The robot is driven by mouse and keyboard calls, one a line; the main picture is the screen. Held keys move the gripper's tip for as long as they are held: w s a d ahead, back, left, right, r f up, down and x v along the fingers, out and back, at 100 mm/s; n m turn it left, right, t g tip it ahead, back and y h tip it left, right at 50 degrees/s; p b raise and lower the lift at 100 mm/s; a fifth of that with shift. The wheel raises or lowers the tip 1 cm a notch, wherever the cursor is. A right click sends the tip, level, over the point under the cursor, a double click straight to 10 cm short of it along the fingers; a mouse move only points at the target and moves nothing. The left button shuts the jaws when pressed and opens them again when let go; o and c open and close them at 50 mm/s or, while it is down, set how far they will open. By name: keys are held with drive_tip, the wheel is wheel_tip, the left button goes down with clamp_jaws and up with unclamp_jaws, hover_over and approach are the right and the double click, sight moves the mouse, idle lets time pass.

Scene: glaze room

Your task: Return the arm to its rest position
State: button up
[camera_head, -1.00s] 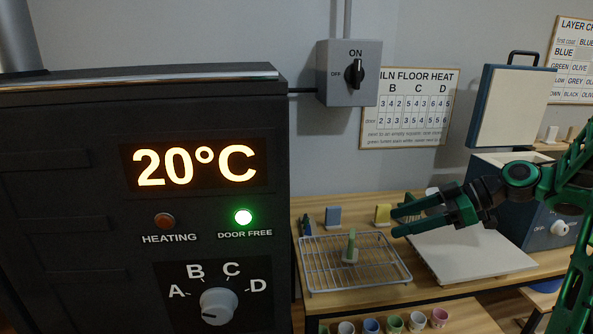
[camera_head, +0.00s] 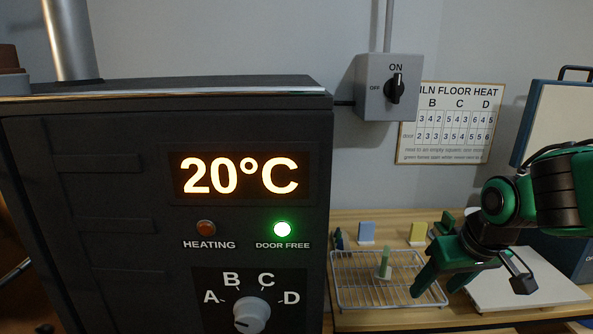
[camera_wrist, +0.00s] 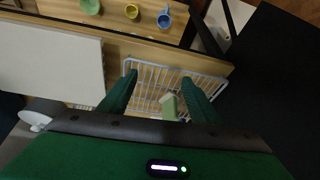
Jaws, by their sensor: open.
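My gripper (camera_head: 437,262) is green and dark, at the right of the head view, in front of the wooden bench and beside the wire rack (camera_head: 352,292). In the wrist view its two green fingers (camera_wrist: 160,88) are spread apart with nothing between their tips. A small green piece (camera_head: 384,262) on a pale foot stands on the rack. It also shows beyond the fingers in the wrist view (camera_wrist: 168,105). My arm is bent at the right edge of the head view.
The dark kiln (camera_head: 120,190) fills the left, showing 20°C and a lit green DOOR FREE lamp (camera_head: 282,229). A switch box (camera_head: 378,85) hangs on the wall, its knob upright at ON. A white board (camera_head: 530,280) lies right of the rack. Blue (camera_head: 367,231) and yellow (camera_head: 418,232) pieces stand behind.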

drive_tip(key=s+d+m+g, duration=0.2)
drive_tip(key=s+d, duration=0.4)
drive_tip(key=s, duration=0.3)
drive_tip(key=s+d+f+m+g, duration=0.1)
drive_tip(key=s+d+m+g, duration=0.1)
drive_tip(key=s+d+m, duration=0.3)
drive_tip(key=s+d, duration=0.1)
drive_tip(key=s, duration=0.3)
drive_tip(key=shift+d+f+m+h, duration=0.2)
drive_tip(key=shift+d+m+h, duration=0.1)
